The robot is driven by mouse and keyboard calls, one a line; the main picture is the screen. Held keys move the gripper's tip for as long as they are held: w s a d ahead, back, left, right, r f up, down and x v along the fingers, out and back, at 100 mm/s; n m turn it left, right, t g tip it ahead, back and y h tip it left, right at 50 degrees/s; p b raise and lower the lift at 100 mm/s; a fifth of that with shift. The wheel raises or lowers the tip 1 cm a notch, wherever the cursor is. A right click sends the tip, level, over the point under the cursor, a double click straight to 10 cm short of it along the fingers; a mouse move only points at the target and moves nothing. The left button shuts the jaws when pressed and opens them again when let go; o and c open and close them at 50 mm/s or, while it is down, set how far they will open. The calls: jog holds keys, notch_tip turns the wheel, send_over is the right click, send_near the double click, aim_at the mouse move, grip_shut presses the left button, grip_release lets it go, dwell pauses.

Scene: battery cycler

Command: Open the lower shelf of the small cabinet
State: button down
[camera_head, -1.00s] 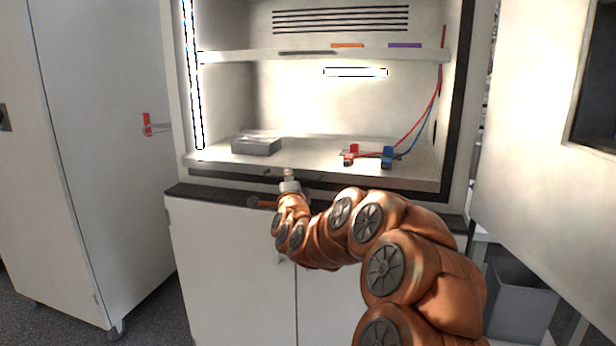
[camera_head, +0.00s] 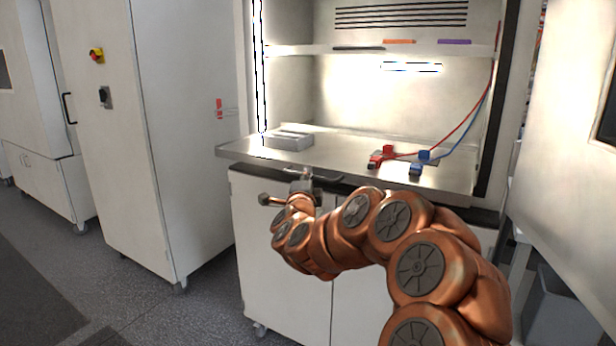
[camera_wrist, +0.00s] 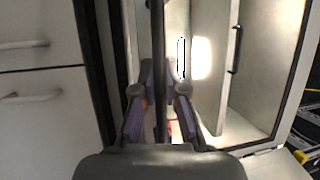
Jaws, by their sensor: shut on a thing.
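The lower shelf (camera_head: 335,150) of the cabinet is a pale metal board, slid partly out so that its front edge stands forward of the cabinet's front. A small handle (camera_head: 326,178) sits at its front edge. My gripper (camera_head: 303,184) is at this handle, left of the shelf's middle. In the wrist view my gripper (camera_wrist: 160,100) has its two fingers on either side of a dark upright-looking bar, shut on it. Part of the handle is hidden by the fingers.
A grey box (camera_head: 288,141), a red clamp (camera_head: 380,157) and a blue clamp (camera_head: 417,168) with wires rest on the shelf. The upper shelf (camera_head: 300,50) is in place. An open door (camera_head: 560,90) stands at right. Floor (camera_head: 190,310) is clear at left.

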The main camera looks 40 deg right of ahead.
jog(key=shift+a, duration=0.1)
jog(key=c, duration=1.2)
grip_release()
jog(key=v, duration=0.7)
jog(key=shift+s, duration=0.15)
jog(key=shift+f, duration=0.1)
